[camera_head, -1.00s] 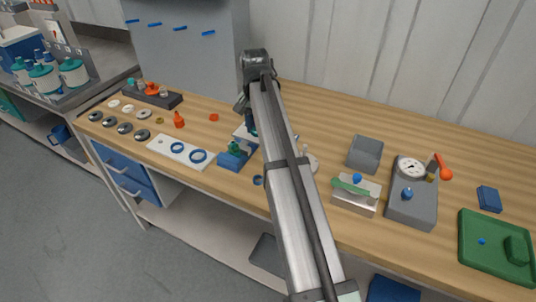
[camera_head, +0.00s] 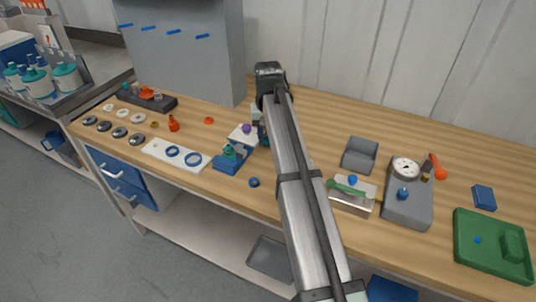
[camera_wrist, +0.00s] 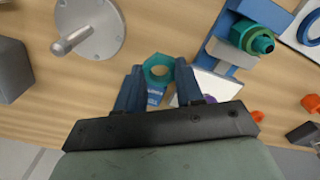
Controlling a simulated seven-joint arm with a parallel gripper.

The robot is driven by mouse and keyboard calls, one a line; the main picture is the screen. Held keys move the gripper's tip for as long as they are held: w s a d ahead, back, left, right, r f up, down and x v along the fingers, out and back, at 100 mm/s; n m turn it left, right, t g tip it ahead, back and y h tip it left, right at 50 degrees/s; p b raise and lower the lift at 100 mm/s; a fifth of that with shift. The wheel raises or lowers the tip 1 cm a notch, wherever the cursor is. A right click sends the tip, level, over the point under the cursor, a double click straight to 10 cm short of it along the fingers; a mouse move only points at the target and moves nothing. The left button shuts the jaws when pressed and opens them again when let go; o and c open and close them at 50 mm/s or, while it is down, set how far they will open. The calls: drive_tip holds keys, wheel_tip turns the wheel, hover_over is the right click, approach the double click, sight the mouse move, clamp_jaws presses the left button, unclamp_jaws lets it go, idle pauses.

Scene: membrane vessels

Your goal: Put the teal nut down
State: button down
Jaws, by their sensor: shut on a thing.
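The teal nut (camera_wrist: 158,68) is between the fingertips of my gripper (camera_wrist: 159,75) in the wrist view. The jaws are shut on its sides, and its hole faces the camera. Bench wood shows around it; I cannot tell its height above the bench. In the head view my arm hides the held nut and most of the gripper. Another teal nut-like part (camera_wrist: 252,36) sits on a blue fixture (camera_wrist: 226,22) to the right of the gripper; the fixture also shows in the head view (camera_head: 228,166).
A grey disc with a post (camera_wrist: 103,32) stands left of the gripper. A white block (camera_head: 236,134) with a purple part (camera_head: 247,129) is close to the gripper. A grey bin (camera_head: 360,155) and gauge box (camera_head: 407,207) stand right.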

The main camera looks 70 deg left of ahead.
sight(268, 160)
drive_tip(key=shift+f, duration=3.65)
drive_tip(key=shift+f, duration=0.15)
drive_tip(key=c, duration=0.7)
unclamp_jaws()
wheel_tip(268, 160, up, 12)
drive_tip(key=shift+r, duration=0.2)
